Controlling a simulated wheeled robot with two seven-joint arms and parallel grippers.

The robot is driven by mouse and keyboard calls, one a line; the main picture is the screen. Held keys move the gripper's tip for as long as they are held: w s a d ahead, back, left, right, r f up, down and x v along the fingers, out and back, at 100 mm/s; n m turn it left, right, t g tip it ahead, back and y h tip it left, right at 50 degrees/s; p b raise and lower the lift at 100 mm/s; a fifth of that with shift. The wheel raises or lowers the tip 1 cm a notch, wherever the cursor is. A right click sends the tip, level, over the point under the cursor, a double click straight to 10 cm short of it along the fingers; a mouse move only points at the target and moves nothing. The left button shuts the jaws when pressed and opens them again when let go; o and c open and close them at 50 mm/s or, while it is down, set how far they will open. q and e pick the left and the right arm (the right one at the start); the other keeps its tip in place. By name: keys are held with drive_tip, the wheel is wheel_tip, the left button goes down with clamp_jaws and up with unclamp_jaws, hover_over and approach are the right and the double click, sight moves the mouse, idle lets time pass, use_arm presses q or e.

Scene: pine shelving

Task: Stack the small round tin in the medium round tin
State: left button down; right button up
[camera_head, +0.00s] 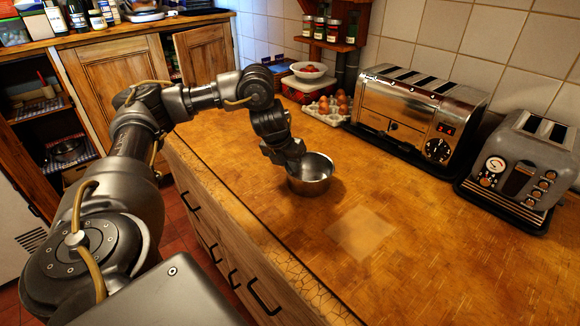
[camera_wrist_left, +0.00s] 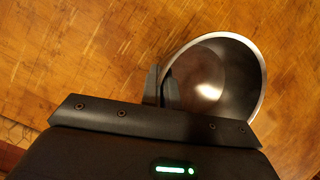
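One round metal tin (camera_head: 313,180) with an open top is at the middle of the wooden counter, upright or nearly so. It also shows in the left wrist view (camera_wrist_left: 236,80), where I look down into its shiny inside. I cannot tell whether it is the small or the medium tin, or whether a second tin sits inside it. My left gripper (camera_head: 291,166) is at its left rim, with the two fingers (camera_wrist_left: 161,87) close together around the wall. I cannot tell whether the tin touches the counter. My right gripper is not in view.
A lighter square patch (camera_head: 361,233) lies on the counter (camera_head: 440,260) in front of the tin, with clear room around it. A large toaster (camera_head: 415,110) and a smaller one (camera_head: 518,170) stand along the tiled wall. An egg tray (camera_head: 328,112) and a white bowl (camera_head: 308,70) are behind.

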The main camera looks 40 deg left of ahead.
use_arm(q)
drive_tip(key=shift+r, duration=0.1)
drive_tip(key=c, duration=1.7)
unclamp_jaws()
drive_tip(key=shift+f, duration=0.2)
drive_tip(key=shift+r, duration=0.15)
